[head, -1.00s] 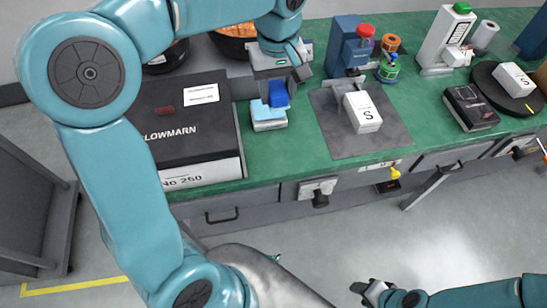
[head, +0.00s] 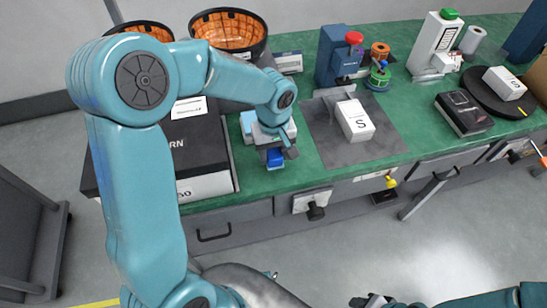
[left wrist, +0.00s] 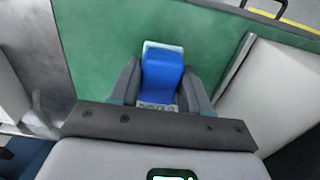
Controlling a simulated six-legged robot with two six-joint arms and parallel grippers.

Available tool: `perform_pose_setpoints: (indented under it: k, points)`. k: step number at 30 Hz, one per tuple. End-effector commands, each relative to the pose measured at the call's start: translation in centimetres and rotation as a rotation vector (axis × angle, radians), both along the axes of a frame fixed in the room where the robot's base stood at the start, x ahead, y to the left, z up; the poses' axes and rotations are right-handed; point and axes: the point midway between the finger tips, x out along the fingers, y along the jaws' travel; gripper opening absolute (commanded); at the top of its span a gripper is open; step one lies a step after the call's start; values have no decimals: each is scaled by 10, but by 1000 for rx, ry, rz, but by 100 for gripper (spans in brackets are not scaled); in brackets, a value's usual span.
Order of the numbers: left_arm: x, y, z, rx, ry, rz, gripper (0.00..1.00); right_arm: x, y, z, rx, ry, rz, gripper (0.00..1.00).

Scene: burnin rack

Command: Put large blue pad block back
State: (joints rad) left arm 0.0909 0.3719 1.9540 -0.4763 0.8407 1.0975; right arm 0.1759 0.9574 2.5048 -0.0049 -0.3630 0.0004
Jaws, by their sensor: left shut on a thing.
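The blue block (head: 275,157) is between the fingers of my left gripper (head: 273,153), which is shut on it over the green bench, between the black box and the grey mat. In the left wrist view the blue block (left wrist: 162,75) sits between both fingers, with a pale blue-white edge showing at its far end. I cannot tell whether it touches the bench. A light blue piece (head: 248,122) shows just behind my left gripper, partly hidden by it. My right gripper (head: 374,301) is at the bottom edge of the head view, low and away from the bench, its fingers unclear.
The black box (head: 205,148) stands close on the left. A white block marked S (head: 355,120) lies on the grey mat (head: 330,147) to the right. A blue device with a red knob (head: 341,60) and orange-lined bowls (head: 228,32) stand behind. A narrow green strip of bench is bare.

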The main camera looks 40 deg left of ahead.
Motion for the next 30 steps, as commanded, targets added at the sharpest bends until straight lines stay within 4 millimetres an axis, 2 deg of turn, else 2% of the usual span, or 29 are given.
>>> perform_pose_setpoints:
  k: [1,4,17,18,19,20,27,30]
  points:
    - [-1,0,-11,0,6,2,8,0,0,-1,0,0,0,43]
    - [-1,0,-23,0,4,1,8,0,0,-2,0,0,0,43]
    - [0,0,-30,0,0,1,8,0,0,-7,0,0,0,43]
    - [0,0,-28,0,0,1,60,0,0,-5,0,0,0,43]
    - [0,0,-28,0,0,1,69,0,0,-5,0,0,0,43]
    - [0,0,-28,0,0,1,72,0,0,-5,0,0,0,43]
    - [0,0,-27,0,0,1,72,0,0,-5,0,0,0,43]
    - [0,0,-22,1,1,1,72,0,0,1,0,0,0,43]
